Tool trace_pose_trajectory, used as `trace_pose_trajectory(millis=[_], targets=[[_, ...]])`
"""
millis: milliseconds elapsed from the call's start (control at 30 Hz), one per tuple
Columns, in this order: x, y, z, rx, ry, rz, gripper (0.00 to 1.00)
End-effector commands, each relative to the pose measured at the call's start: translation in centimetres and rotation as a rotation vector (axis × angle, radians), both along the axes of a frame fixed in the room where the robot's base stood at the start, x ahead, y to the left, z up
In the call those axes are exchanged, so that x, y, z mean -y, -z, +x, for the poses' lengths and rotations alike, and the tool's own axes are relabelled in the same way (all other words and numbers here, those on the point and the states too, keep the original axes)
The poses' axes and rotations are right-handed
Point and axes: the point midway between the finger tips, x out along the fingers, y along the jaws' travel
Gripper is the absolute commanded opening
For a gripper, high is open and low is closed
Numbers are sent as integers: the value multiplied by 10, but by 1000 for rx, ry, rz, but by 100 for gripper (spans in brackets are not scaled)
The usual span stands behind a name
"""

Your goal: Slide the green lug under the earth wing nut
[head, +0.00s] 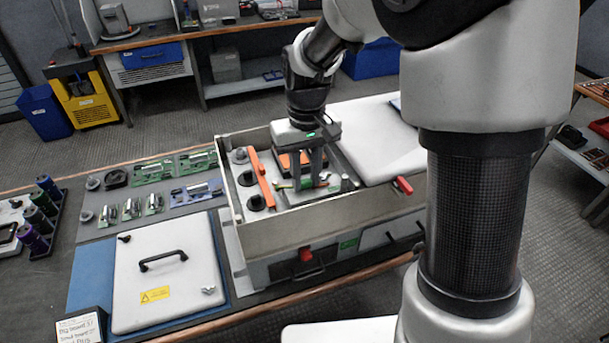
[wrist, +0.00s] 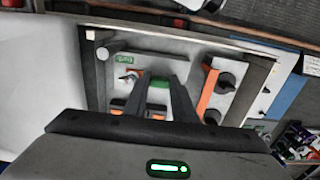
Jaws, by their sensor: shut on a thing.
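My gripper (head: 306,182) reaches down into the open cabinet (head: 290,232). Its fingers are shut on the green lug (head: 307,184), which shows as a small green band between the fingertips. In the wrist view the green lug (wrist: 161,83) lies between the fingertips of my gripper (wrist: 164,78). The earth wing nut (wrist: 130,77) is just left of the lug there, below a green label (wrist: 124,58). The wing nut and lug look apart or barely touching; I cannot tell which. In the head view the wing nut (head: 346,183) appears right of the fingers, small and unclear.
Orange bars (head: 260,178) and dark round terminals stand in the cabinet left of my gripper. The cabinet walls rise around it. A pale cover (head: 378,140) lies to the right. A removed white door (head: 168,283) and green boards (head: 153,171) lie left on the bench.

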Motion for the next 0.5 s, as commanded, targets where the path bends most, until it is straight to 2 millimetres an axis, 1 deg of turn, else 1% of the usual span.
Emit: trace_pose_trajectory(millis=[33,67,100,200,333,500], targets=[[9,0,3,4,10,-10,3],[9,0,3,4,10,-10,3],[9,0,3,4,11,-10,27],[10,0,3,4,11,-10,43],[10,0,3,4,12,-10,45],[10,-1,3,5,12,-10,45]])
